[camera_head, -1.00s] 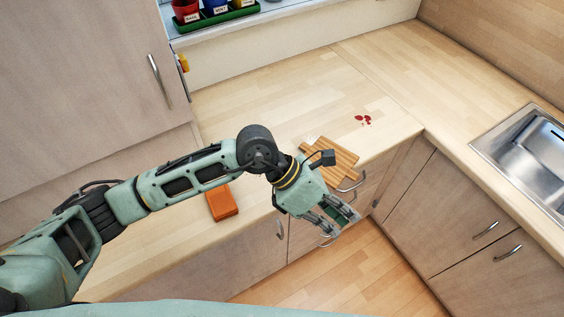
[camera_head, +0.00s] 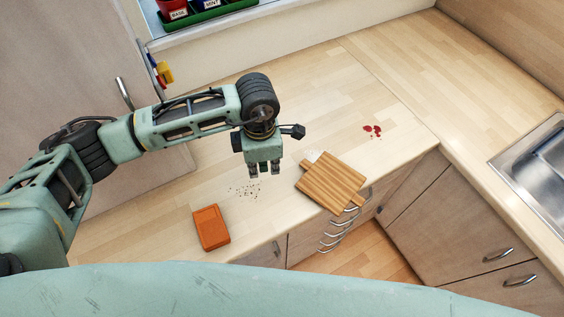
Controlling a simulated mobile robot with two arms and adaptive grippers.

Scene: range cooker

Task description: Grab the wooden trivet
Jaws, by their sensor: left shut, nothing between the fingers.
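The wooden trivet (camera_head: 331,182) is a striped board with a small tab at its upper left and another at its lower right. It lies on the countertop near the front edge, its lower right corner reaching to the edge above the drawers. My left gripper (camera_head: 265,173) is up and to the left of the trivet, apart from it, with its fingers pointing down. It is shut and empty. The right gripper is not in view.
An orange box-like block (camera_head: 211,227) lies on the counter at the lower left, with dark crumbs (camera_head: 245,191) above it. A sink (camera_head: 535,160) is at far right. Potted herbs in a green tray (camera_head: 205,17) stand at the window.

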